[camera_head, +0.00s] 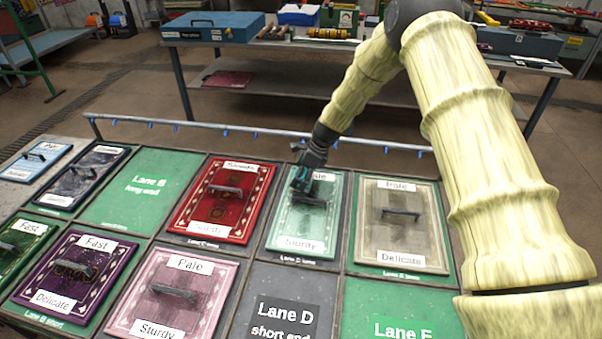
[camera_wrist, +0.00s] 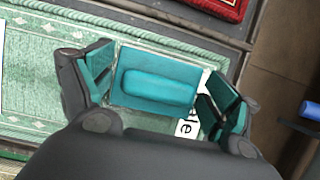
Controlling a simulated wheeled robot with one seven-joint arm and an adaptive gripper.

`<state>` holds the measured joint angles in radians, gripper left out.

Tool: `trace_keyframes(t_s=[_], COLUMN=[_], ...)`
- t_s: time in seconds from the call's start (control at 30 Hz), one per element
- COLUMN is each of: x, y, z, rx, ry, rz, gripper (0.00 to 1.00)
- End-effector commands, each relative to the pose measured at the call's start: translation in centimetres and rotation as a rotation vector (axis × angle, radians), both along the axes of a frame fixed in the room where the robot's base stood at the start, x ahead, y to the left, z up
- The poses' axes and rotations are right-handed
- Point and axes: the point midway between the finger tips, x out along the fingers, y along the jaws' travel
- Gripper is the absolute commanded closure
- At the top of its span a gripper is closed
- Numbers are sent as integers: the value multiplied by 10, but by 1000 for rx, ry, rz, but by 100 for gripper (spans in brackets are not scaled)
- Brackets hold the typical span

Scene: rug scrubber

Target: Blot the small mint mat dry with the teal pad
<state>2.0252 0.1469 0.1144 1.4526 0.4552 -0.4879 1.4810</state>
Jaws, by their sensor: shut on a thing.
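The small mint mat (camera_head: 307,222) lies in the back row of the table, with a "Sturdy" label at its near end and a partly covered label ending in "le" at its far end. It fills much of the left of the wrist view (camera_wrist: 40,70). My gripper (camera_head: 303,178) is over the far half of the mat. In the wrist view my gripper (camera_wrist: 160,95) is shut on the teal pad (camera_wrist: 160,85), a flat plate with a raised grip. The pad is over the mat near the "le" label; I cannot tell whether it touches the mat.
A red mat (camera_head: 220,201) lies left of the mint mat and a beige mat (camera_head: 400,225) right of it, both with handles. A rail with blue clips (camera_head: 250,131) runs behind. The "Lane D" (camera_head: 285,310) and "Lane B" (camera_head: 145,190) cells are bare.

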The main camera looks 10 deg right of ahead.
Motion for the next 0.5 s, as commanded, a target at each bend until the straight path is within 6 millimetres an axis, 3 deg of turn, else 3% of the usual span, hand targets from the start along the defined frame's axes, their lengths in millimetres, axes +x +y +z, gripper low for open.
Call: trace_keyframes(t_s=[0.13, 0.5], x=[4, 4], y=[0, 0], z=[-14, -12], rx=[-2, -1], ry=[6, 5], rz=[1, 1], gripper=[42, 42])
